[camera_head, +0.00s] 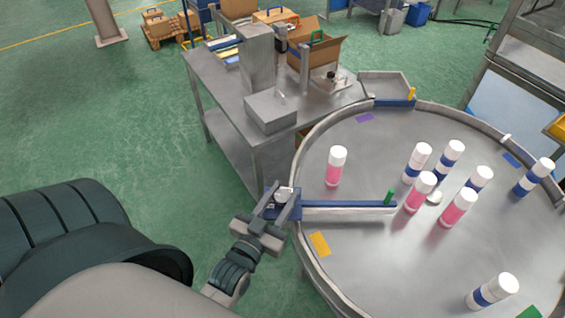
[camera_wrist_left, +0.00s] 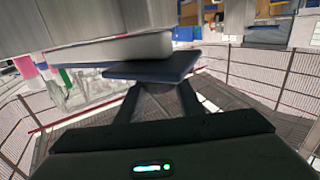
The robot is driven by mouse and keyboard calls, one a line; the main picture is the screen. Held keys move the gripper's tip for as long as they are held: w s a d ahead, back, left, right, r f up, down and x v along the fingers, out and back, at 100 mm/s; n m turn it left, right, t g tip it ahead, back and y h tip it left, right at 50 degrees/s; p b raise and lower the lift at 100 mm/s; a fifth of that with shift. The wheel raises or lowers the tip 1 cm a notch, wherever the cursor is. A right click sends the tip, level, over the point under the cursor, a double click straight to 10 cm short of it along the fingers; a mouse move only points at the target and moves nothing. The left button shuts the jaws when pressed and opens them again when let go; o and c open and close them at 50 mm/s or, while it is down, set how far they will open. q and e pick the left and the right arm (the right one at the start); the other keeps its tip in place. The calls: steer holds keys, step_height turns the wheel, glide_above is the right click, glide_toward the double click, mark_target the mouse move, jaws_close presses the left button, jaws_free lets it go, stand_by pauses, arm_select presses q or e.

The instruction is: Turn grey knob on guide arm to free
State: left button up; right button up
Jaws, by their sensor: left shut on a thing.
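The guide arm (camera_head: 345,205) is a blue and grey bar that reaches from the rim of the round table inward over its top. Its blue mount (camera_head: 293,206) sits at the table's left rim, with a small light grey part on top. My left gripper (camera_head: 270,212) is at this mount, on the outer side of the rim. In the left wrist view, the two fingers (camera_wrist_left: 160,98) reach under a blue plate (camera_wrist_left: 155,67) and close on a small dark-looking piece there, which I take as the grey knob (camera_wrist_left: 159,88). The knob is mostly hidden, so its setting cannot be told. My right gripper is not in view.
Several pink and blue cans with white caps stand on the round table (camera_head: 365,260), one pink can (camera_head: 336,166) just beyond the guide arm. A grey workbench (camera_head: 225,95) with a press stands behind. Green floor is open at the left.

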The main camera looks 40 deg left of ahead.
arm_select(q)
steer(key=shift+r, duration=0.1)
stand_by(0.3)
steer(key=o, duration=1.1)
steer(key=shift+c, duration=0.2)
steer(key=shift+s+f+b, duration=0.2)
steer(key=shift+s+b, duration=0.1)
steer(key=shift+s, duration=0.15)
steer(key=s+d+b, duration=0.2)
steer(key=s+b, duration=0.5)
steer(key=s, duration=0.9)
steer(key=shift+s+d+r, duration=0.15)
steer(key=shift+d, duration=0.05)
